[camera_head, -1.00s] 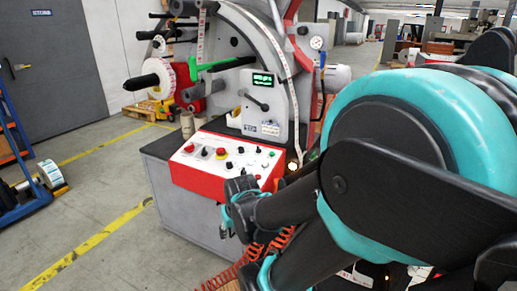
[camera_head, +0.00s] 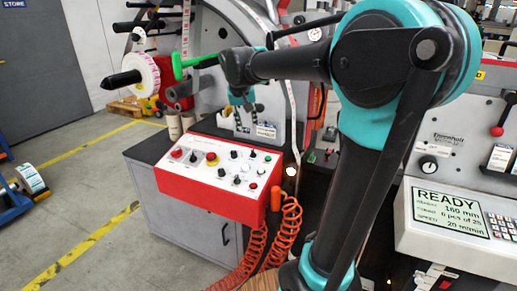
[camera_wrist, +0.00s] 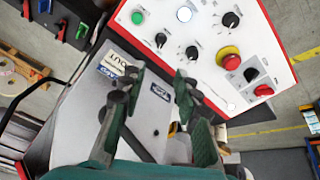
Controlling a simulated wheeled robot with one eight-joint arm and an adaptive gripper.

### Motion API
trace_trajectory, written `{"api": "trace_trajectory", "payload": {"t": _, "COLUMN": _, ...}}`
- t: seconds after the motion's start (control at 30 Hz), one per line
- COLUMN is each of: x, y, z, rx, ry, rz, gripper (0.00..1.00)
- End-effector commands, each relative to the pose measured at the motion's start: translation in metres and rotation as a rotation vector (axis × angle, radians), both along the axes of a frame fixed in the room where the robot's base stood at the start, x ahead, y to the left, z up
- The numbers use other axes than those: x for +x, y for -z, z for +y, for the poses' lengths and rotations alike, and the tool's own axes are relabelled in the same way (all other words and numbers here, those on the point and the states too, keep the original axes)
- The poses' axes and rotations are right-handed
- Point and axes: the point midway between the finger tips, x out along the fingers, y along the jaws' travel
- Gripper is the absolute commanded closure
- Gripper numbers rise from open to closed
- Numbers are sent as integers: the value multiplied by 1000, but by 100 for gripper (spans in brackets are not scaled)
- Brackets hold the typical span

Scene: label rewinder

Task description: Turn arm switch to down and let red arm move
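The red-and-white control panel (camera_head: 213,190) stands left of centre in the head view, with buttons and several black knobs (camera_head: 237,180). The panel also shows at the upper right of the wrist view (camera_wrist: 201,40), with knobs including one at the top (camera_wrist: 231,19). The labels are too small to tell which is the arm switch. My gripper (camera_head: 244,108) is beyond the panel, above it in the picture, in front of the machine's grey face. In the wrist view my gripper (camera_wrist: 158,92) has its fingers apart with nothing between them.
A white reel (camera_head: 143,76) on a black-tipped spindle and a green bar (camera_head: 193,60) are at the left of the machine. Orange coiled hoses (camera_head: 291,225) hang right of the panel. A second console with a READY display (camera_head: 451,210) stands at the right. The floor at left is mostly clear.

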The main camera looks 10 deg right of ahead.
Motion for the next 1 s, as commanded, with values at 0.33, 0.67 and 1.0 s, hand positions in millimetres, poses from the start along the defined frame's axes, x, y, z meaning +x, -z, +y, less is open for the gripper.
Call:
{"api": "trace_trajectory", "payload": {"t": 0.33, "x": 24, "y": 61, "z": -12, "rx": -1, "ry": 1, "rz": 0, "gripper": 68}}
{"api": "trace_trajectory", "payload": {"t": 0.67, "x": 47, "y": 119, "z": -23, "rx": 0, "ry": 0, "rz": 1, "gripper": 68}}
{"api": "trace_trajectory", "payload": {"t": 1.0, "x": 58, "y": 148, "z": -28, "rx": 1, "ry": 0, "rz": 0, "gripper": 68}}
